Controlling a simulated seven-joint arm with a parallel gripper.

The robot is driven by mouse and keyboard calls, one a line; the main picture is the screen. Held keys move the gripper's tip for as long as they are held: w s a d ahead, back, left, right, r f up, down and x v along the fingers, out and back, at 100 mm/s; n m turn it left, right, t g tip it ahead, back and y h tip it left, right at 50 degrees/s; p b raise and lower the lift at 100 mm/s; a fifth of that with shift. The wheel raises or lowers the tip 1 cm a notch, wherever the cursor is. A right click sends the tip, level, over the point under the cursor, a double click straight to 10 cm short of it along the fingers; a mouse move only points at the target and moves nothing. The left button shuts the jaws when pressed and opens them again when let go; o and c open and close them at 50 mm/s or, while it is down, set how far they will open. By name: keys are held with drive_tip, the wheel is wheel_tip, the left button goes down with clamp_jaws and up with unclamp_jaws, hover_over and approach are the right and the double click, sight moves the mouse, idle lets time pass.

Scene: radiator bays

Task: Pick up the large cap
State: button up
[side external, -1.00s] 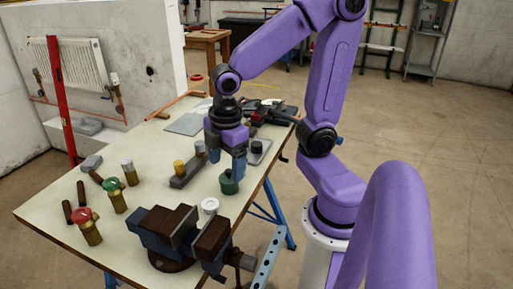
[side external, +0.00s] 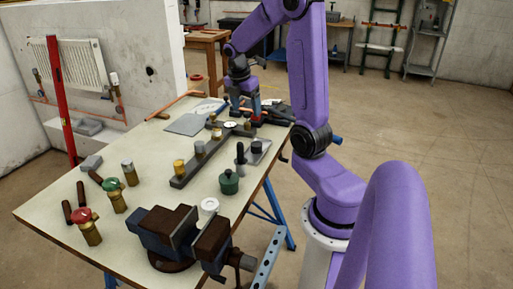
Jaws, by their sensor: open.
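My gripper (side external: 244,112) is open over the far right part of the workbench, with its two dark fingers pointing down. I cannot tell whether anything stands between them. A dark bar (side external: 187,178) lies on the bench nearer the camera than the gripper. A yellow cap-like piece (side external: 179,166), a grey one (side external: 199,147) and smaller pieces stand along it. A dark green lidded pot (side external: 229,183) stands nearer the front, apart from the gripper. I cannot tell for certain which piece is the large cap.
Valves with a red top (side external: 85,216) and a green top (side external: 112,186) stand at the left. Bare bench (side external: 150,190) lies between.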

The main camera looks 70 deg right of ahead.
drive_tip(key=d, duration=0.2)
hover_over(257, 144)
drive_tip(key=a, duration=0.2)
drive_tip(key=x, duration=0.3)
drive_tip(key=a+x, duration=0.1)
drive_tip(key=x, duration=0.3)
drive_tip(key=a+x, duration=0.1)
drive_tip(key=x, duration=0.2)
drive_tip(key=shift+w+a+f, duration=0.1)
drive_tip(key=shift+w+f, duration=0.2)
drive_tip(key=shift+f, duration=0.3)
drive_tip(key=shift+x, duration=3.15)
drive_tip(key=shift+w+a, duration=0.1)
drive_tip(key=shift+w, duration=0.1)
drive_tip(key=c, duration=1.1)
drive_tip(key=shift+c, duration=0.2)
drive_tip(key=shift+r, duration=0.15)
